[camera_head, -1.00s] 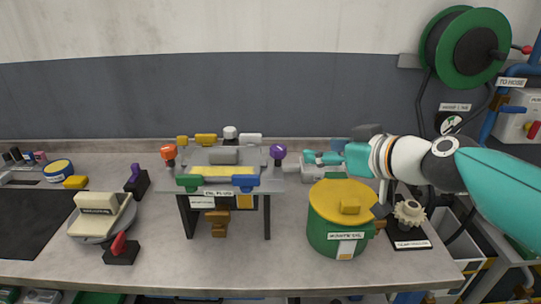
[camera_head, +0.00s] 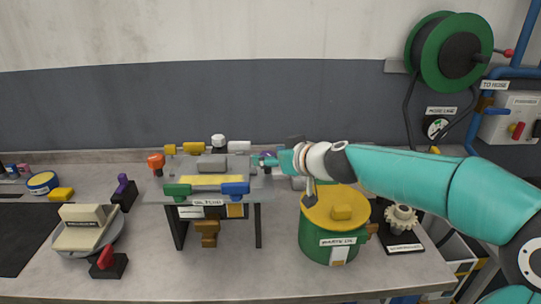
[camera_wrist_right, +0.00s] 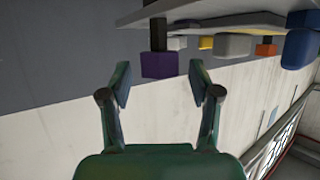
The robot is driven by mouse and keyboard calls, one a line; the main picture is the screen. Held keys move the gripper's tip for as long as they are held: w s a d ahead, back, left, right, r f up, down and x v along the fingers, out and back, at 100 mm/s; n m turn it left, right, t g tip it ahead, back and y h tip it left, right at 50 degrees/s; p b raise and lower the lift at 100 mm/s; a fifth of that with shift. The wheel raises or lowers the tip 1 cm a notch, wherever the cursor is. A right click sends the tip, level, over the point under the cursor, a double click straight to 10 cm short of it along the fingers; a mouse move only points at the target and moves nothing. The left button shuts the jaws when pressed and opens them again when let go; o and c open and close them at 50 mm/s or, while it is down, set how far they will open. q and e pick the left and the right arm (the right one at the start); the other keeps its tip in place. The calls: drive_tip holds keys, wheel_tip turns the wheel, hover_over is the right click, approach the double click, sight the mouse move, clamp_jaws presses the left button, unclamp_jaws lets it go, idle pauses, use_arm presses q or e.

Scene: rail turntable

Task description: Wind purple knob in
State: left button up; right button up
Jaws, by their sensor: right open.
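The purple knob (camera_wrist_right: 160,65) sits on a dark shaft at the edge of the grey plate (camera_wrist_right: 225,17) in the right wrist view. My right gripper (camera_wrist_right: 161,83) is open, with its fingertips either side of the knob's line and just short of it. In the head view the right gripper (camera_head: 268,162) is at the right end of the clamp table (camera_head: 160,190), and it mostly hides the purple knob. My left gripper does not show.
The green drum with a yellow lid (camera_head: 325,240) stands below my right forearm. A white gear on a black stand (camera_head: 400,218) is to its right. An orange knob (camera_head: 156,161) is at the table's left end. A scale (camera_head: 88,235) stands at left.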

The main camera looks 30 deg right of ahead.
drive_tip(key=shift+x, duration=0.85)
